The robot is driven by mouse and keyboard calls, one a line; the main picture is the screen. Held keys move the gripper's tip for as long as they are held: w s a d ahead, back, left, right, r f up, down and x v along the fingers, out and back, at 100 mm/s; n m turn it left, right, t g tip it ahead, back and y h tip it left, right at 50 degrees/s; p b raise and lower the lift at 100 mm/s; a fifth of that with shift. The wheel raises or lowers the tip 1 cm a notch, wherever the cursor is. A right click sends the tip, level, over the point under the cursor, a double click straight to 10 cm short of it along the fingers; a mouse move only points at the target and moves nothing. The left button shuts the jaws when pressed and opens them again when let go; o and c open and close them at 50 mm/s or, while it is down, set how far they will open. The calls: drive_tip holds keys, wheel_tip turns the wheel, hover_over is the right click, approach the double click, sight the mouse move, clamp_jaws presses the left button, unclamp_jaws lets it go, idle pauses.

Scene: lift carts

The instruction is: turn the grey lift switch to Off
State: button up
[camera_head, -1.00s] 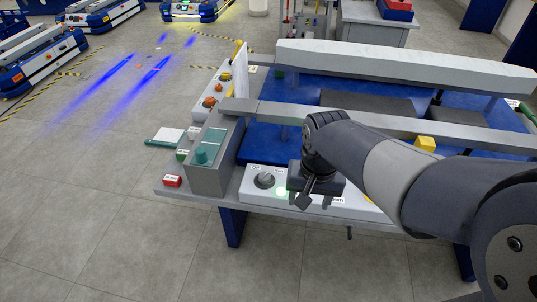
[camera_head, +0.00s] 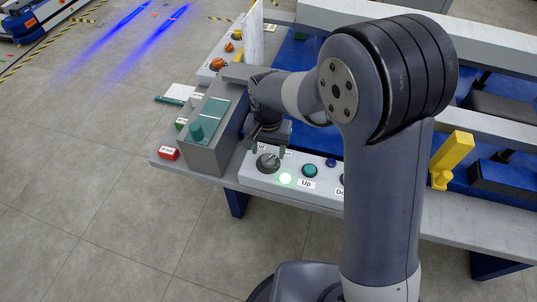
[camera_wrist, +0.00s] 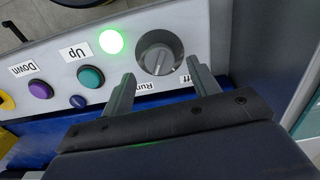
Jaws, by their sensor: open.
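The grey lift switch (camera_head: 267,162) is a round knob at the left end of the white control panel (camera_head: 246,177). In the wrist view the knob (camera_wrist: 159,52) shows upside down, with "Run" and "Off" labels partly hidden by my fingers. Its raised ridge seems to slant toward the "Run" side. A green lamp (camera_wrist: 111,41) beside it is lit. My gripper (camera_head: 267,144) points down just behind and above the switch. In the wrist view its two fingers (camera_wrist: 160,71) are apart, one toward each side of the knob, with nothing between them; contact cannot be told.
A teal Up button (camera_head: 310,171) and a small blue button (camera_head: 331,162) sit right of the switch. A red block (camera_head: 168,154) lies at the table's left edge. A yellow part (camera_head: 452,157) stands at right.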

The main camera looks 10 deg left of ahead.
sight(268, 158)
drive_tip(key=shift+f, duration=1.85)
drive_tip(key=shift+c, duration=0.5)
drive_tip(key=c, duration=0.9)
drive_tip(key=shift+n, duration=0.4)
drive_tip(key=n, duration=0.5)
drive_tip(key=shift+b, duration=0.3)
drive_tip(key=n, duration=0.6)
